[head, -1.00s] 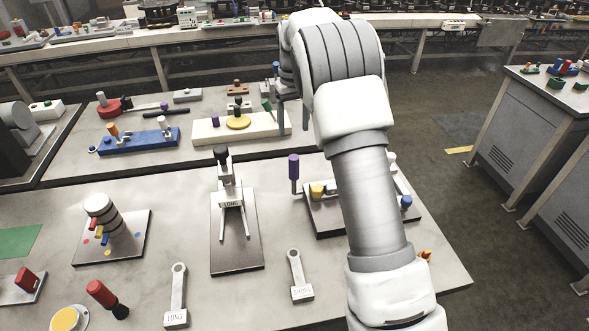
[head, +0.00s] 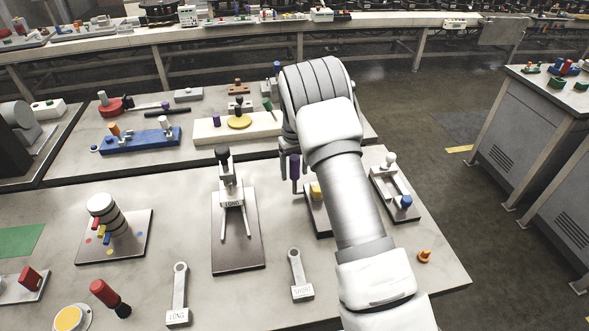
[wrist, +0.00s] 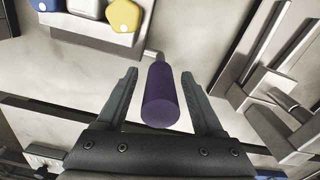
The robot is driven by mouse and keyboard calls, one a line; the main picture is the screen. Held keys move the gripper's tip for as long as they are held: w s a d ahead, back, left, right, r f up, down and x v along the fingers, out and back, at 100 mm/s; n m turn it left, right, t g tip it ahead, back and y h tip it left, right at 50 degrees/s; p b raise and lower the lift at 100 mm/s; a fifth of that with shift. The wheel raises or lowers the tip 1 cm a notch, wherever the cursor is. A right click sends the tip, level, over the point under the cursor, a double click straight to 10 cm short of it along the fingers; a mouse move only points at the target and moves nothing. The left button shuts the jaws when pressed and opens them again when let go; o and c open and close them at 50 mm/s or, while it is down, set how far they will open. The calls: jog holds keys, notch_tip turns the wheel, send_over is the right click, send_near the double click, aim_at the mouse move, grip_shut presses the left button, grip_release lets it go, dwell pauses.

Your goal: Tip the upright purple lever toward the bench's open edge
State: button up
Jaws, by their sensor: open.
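The purple lever (head: 294,160) stands upright at the left side of a fixture on the near bench, partly covered by my gripper and arm in the head view. In the wrist view its purple grip (wrist: 161,97) lies between the two spread fingers of my gripper (wrist: 159,74), with a gap on each side. My gripper is open and holds nothing. In the head view one grey finger shows just left of the lever; the rest of the gripper is hard to make out.
The fixture carries a yellow knob (head: 316,190); a blue knob (head: 406,201) sits right of my arm. A black-topped slide fixture (head: 237,240) stands to the left. A small orange piece (head: 425,256) lies near the bench's right edge, with open floor beyond.

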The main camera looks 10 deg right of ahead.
grip_shut()
dwell(0.3)
dwell(1.1)
